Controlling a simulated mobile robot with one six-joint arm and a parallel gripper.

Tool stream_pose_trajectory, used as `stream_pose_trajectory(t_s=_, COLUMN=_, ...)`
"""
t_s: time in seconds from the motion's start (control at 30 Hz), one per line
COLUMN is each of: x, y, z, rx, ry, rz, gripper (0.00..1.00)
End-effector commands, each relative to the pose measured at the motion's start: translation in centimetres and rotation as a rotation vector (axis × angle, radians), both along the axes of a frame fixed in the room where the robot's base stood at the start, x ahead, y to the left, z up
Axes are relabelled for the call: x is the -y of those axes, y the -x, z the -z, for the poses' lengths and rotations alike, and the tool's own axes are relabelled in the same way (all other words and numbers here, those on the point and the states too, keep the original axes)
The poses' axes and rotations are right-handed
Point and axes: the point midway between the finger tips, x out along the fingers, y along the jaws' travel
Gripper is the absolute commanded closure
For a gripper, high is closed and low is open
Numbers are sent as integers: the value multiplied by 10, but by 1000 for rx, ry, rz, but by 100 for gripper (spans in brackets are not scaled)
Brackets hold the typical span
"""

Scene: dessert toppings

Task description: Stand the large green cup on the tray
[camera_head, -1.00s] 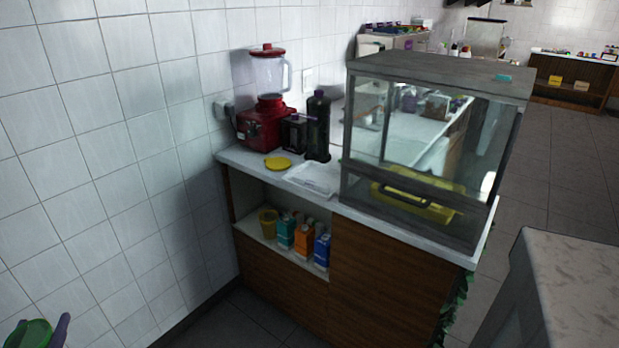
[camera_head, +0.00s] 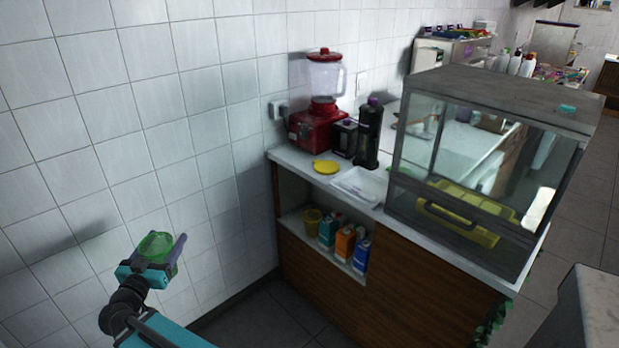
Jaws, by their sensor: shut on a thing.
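The green cup (camera_head: 154,246) is held in my gripper (camera_head: 160,262) at the lower left, in front of the tiled wall. The gripper's purple fingers are shut on the cup, and its rim faces up toward the camera. The white tray (camera_head: 359,187) lies on the counter, between a yellow disc and the glass case. It looks empty. My gripper is well to the left of the tray and apart from the counter.
A red blender (camera_head: 318,125), a dark machine (camera_head: 345,138) and a black bottle (camera_head: 368,135) stand behind the tray. A yellow disc (camera_head: 326,167) lies left of it. The glass case (camera_head: 481,170) stands close on its right. Cartons (camera_head: 345,243) sit on the shelf below.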

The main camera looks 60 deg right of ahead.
Motion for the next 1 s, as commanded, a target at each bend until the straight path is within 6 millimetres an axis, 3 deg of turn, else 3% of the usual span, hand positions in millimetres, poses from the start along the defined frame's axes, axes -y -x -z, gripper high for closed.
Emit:
stream_pose_trajectory(t_s=0.1, x=35, y=8, z=-13, rx=1, ry=1, rz=36, gripper=55)
stream_pose_trajectory(t_s=0.57, x=159, y=53, z=-47, rx=6, ry=4, rz=158, gripper=55)
stream_pose_trajectory(t_s=1.0, x=267, y=119, z=-79, rx=4, ry=4, rz=276, gripper=55)
